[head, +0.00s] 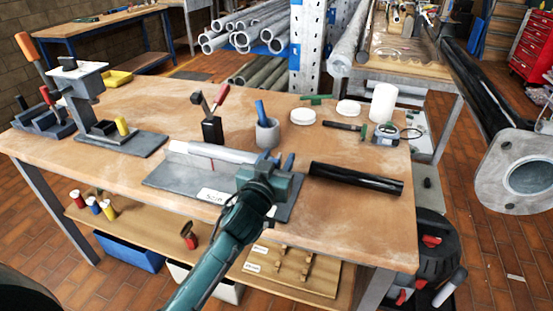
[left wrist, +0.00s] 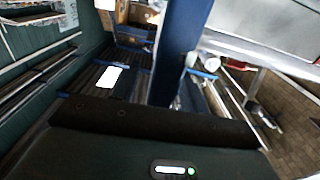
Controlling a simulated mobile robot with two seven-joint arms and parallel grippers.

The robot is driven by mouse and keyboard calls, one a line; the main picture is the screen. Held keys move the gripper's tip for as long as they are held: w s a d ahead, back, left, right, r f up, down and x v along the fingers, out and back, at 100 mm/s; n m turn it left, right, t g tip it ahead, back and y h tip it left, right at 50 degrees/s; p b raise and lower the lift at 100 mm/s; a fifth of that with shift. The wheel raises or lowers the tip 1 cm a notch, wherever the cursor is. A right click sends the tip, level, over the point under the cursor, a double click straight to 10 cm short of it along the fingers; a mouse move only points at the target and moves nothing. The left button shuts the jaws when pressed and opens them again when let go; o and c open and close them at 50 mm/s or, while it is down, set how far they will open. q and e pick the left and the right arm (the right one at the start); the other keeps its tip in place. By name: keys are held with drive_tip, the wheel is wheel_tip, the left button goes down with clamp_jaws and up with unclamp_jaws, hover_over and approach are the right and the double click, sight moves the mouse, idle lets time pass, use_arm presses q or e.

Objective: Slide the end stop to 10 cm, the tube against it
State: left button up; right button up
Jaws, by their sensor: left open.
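A grey fixture plate (head: 165,180) lies on the workbench, with a pale, light-grey trough or rail (head: 215,153) along its back and a small red mark on it. A white label (head: 212,196) sits at its front edge. A black tube (head: 357,178) lies on the bench just right of the plate. My left gripper (head: 278,164) is over the plate's right end, with its blue fingers apart. I cannot make out the end stop apart from the gripper in front of it. In the left wrist view, a blue upright part crosses a dark, unclear scene. My right gripper is not in view.
A grey cup (head: 267,133) and a black holder with tools (head: 212,128) stand behind the fixture. White discs and a white cylinder (head: 383,103) stand at the back right. A press stand (head: 85,95) is at left. A flanged black mast (head: 515,172) juts in at right.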

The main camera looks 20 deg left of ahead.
sight(246, 154)
use_arm(q)
drive_tip(key=shift+c, duration=0.4)
clamp_jaws()
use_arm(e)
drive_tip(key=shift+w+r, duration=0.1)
